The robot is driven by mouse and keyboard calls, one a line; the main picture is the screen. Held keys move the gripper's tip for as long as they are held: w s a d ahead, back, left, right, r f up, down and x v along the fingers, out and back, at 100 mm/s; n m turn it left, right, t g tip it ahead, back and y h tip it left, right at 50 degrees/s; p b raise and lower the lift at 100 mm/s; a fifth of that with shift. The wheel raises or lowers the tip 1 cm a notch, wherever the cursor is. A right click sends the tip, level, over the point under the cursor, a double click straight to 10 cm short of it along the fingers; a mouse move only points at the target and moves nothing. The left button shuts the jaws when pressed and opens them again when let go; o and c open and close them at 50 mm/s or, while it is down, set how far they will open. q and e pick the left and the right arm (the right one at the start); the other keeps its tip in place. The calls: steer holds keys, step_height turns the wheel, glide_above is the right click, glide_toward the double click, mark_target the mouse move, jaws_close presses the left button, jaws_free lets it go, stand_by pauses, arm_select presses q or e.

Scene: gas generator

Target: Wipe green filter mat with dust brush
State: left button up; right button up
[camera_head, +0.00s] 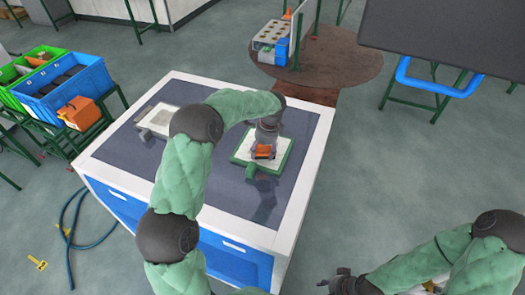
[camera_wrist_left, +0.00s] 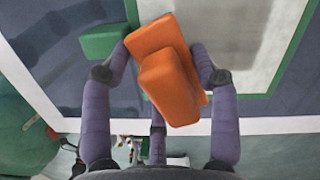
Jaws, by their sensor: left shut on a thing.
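The green filter mat (camera_head: 239,157) is a green frame with a pale inner panel and a short green tab, lying flat on the dark tabletop. In the left wrist view the pale panel (camera_wrist_left: 240,30) and green tab (camera_wrist_left: 103,43) show. The dust brush (camera_wrist_left: 172,72) is an orange block, also visible in the head view (camera_head: 263,151). My left gripper (camera_wrist_left: 168,75) is shut on it, over the mat. Its underside is hidden, so I cannot tell whether it touches the panel. My right gripper (camera_head: 338,284) is low, away from the table; its fingers are too small to judge.
The white-edged table (camera_head: 317,150) also holds a pale framed panel (camera_head: 158,120) at left, partly behind my left arm. Blue and green crates (camera_head: 70,90) and an orange box (camera_head: 80,113) stand left of the table. A blue hose (camera_head: 70,240) lies on the floor.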

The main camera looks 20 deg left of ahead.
arm_select(q)
steer(key=shift+f+b, duration=0.4)
steer(key=shift+f, duration=0.25)
steer(key=shift+w+r, duration=0.1)
steer(key=shift+w, duration=0.4)
steer(key=shift+w+a+p, duration=0.1)
steer(key=shift+w+p, duration=0.45)
steer(key=shift+w, duration=0.6)
steer(key=shift+w+a+f+p, duration=0.15)
steer(key=shift+w+p, duration=0.3)
steer(key=shift+w, duration=1.4)
steer(key=shift+w+a+f+p, duration=0.1)
steer(key=shift+w+p, duration=0.35)
steer(key=shift+w, duration=1.4)
steer(key=shift+s+a+f, duration=0.15)
steer(key=shift+a, duration=0.55)
steer(key=shift+s+d+f+b, duration=0.1)
steer(key=shift+s+b, duration=0.35)
steer(key=shift+s, duration=0.8)
steer(key=shift+s+d+f+b, duration=0.1)
steer(key=shift+s+b, duration=0.35)
steer(key=shift+s, duration=0.8)
steer(key=shift+s+d+b, duration=0.15)
steer(key=shift+s+b, duration=0.3)
steer(key=shift+s, duration=2.35)
